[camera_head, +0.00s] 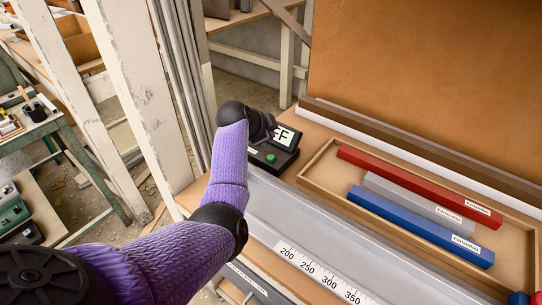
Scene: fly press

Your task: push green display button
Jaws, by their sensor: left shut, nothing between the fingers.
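A small black display unit (287,153) stands on the wooden bench, just left of the wooden tray. Its lit screen (285,136) shows dark characters, partly covered by my gripper. The round green button (271,157) is on the front of the unit, below the screen, and is in plain view. My left arm comes in from the lower left, and my left gripper (266,128) is shut and empty. It appears above the button, in front of the left part of the screen. I cannot tell whether it touches the unit. My right gripper is out of view.
The wooden tray (318,186) holds red (405,181), grey (415,203) and blue (400,222) bars with labels. A long grey rail and a ruler (318,270) run along the front. A brown panel rises behind. White posts stand at left.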

